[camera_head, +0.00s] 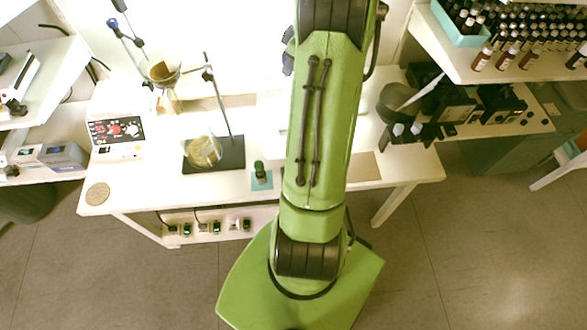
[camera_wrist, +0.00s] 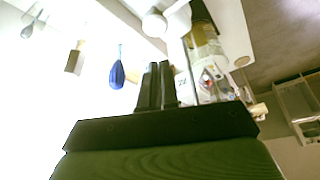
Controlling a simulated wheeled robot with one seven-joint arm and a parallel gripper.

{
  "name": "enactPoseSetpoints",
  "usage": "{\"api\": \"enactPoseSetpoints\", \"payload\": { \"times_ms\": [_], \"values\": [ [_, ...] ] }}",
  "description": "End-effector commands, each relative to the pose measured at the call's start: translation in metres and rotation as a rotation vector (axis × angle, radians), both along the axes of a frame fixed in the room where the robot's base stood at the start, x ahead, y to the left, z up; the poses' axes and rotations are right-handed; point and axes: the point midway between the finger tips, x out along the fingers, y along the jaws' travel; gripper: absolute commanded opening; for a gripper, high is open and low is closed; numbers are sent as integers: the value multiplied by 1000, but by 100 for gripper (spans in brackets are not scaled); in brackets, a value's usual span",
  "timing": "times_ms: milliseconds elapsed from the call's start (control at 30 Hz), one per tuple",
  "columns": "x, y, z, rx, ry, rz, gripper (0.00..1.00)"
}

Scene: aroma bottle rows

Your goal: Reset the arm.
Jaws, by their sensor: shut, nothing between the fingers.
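My green arm rises through the middle of the head view, folded up over my base. My gripper (camera_wrist: 158,85) shows in the wrist view, its two dark fingers together with nothing between them. The fingertips are apart from everything around them. In the head view the gripper itself cannot be seen. A small dark bottle (camera_head: 259,169) stands upright on a teal square on the white table (camera_head: 140,184), left of my arm.
A ring stand with a round flask (camera_head: 204,151) stands on the table's left half, beside a white device with a screen (camera_head: 116,131). A shelf (camera_head: 455,66) at upper right holds many bottles and a teal box (camera_head: 447,22).

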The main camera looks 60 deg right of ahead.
Motion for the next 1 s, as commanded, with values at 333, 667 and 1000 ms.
{"api": "enactPoseSetpoints", "payload": {
  "times_ms": [333,667,1000],
  "values": [
    [0,0,13,0,0,-1,0],
    [1,1,14,-1,0,0,0],
    [25,199,111,-29,3,-56,0]
  ]
}}
